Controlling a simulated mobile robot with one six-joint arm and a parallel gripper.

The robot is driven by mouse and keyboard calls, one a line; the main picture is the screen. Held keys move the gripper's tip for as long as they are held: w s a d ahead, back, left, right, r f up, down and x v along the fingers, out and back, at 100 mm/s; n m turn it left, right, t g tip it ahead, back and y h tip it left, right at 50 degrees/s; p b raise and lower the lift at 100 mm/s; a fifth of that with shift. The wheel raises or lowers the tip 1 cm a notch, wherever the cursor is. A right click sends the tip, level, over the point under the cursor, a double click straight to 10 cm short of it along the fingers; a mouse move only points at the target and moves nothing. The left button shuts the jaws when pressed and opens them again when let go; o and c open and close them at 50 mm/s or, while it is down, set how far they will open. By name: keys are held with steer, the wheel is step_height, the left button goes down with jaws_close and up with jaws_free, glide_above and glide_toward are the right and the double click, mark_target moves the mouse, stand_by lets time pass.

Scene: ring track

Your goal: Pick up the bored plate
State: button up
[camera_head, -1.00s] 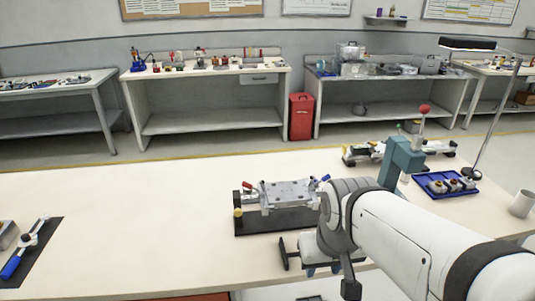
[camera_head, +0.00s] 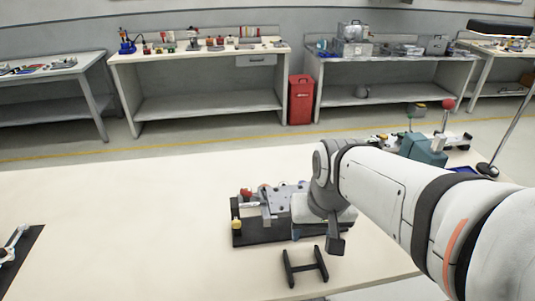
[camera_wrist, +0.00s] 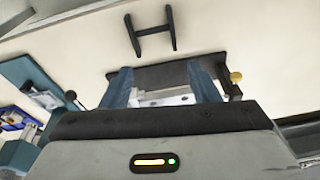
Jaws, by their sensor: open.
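The bored plate (camera_head: 288,194) is a silver-grey metal plate with holes, lying in a dark fixture (camera_head: 262,236) on the cream table. My arm's end covers its right part in the head view. In the wrist view, a pale metal strip of the plate (camera_wrist: 168,99) shows between the two blue fingers of my gripper (camera_wrist: 161,84). The fingers are apart, one on each side of it. I cannot tell whether they touch it. The fixture's dark base (camera_wrist: 160,72) also shows there, with a yellow knob at its right.
A black H-shaped stand (camera_head: 305,266) lies in front of the fixture. At the back right stand a teal device (camera_head: 424,149) and a red-knobbed fixture. A dark mat (camera_head: 16,255) with a tool lies at the left edge. The left middle of the table is clear.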

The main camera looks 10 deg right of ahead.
steer(key=o, duration=0.6)
steer(key=w+m, duration=0.3)
steer(key=w+d+m+g+y+p, duration=0.1)
steer(key=w+m, duration=0.2)
steer(key=w, duration=0.1)
steer(key=w+r+m+y+p, duration=0.1)
steer(key=w+m, duration=0.2)
steer(key=w, duration=0.1)
steer(key=shift+w+d+g, duration=0.2)
steer(key=shift+g, duration=0.2)
steer(key=o, duration=0.3)
steer(key=w+f+m, duration=0.1)
steer(key=w+m, duration=0.1)
steer(key=w+d+m+y+p, duration=0.1)
steer(key=w+m, duration=0.2)
steer(key=w+d+f+m+y, duration=0.1)
steer(key=w+m, duration=0.1)
steer(key=w, duration=0.1)
steer(key=shift+w+f+g, duration=0.25)
steer(key=shift+f+g, duration=0.05)
steer(key=shift+f, duration=0.05)
steer(key=shift+o, duration=0.2)
steer(key=shift+w+f+m, duration=0.1)
steer(key=shift+f+m, duration=0.15)
steer(key=shift+m, duration=0.15)
steer(key=shift+p+x, duration=0.5)
steer(key=shift+x, duration=3.15)
